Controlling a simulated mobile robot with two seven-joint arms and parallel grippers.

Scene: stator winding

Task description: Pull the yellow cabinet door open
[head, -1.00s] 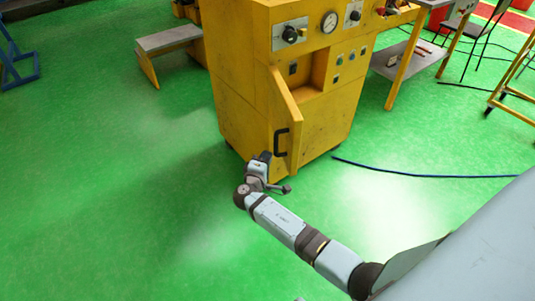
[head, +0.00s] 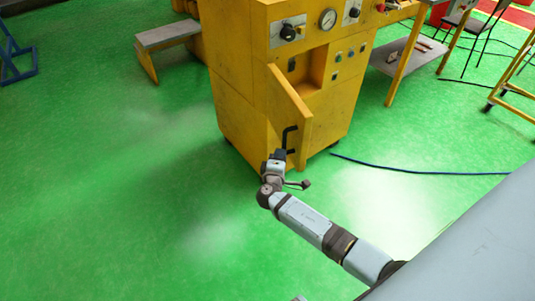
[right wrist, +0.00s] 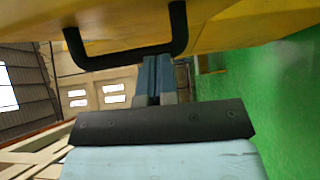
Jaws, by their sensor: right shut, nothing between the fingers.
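The yellow cabinet (head: 235,95) stands at the centre of the head view. Its door (head: 291,110) is ajar, swung out toward me, with a black bar handle (head: 289,138) on its face. My right gripper (head: 280,154) is at the lower part of this handle. In the right wrist view the handle (right wrist: 130,57) crosses above the right gripper (right wrist: 157,58), whose fingers are shut together. Their tips meet the bar's edge in the picture; I cannot tell whether they touch it.
A grey-topped bench (head: 167,37) stands at the back left. A table with a lower shelf (head: 408,58) stands right of the cabinet. A dark cable (head: 420,171) lies on the green floor to the right. The floor left of the cabinet is clear.

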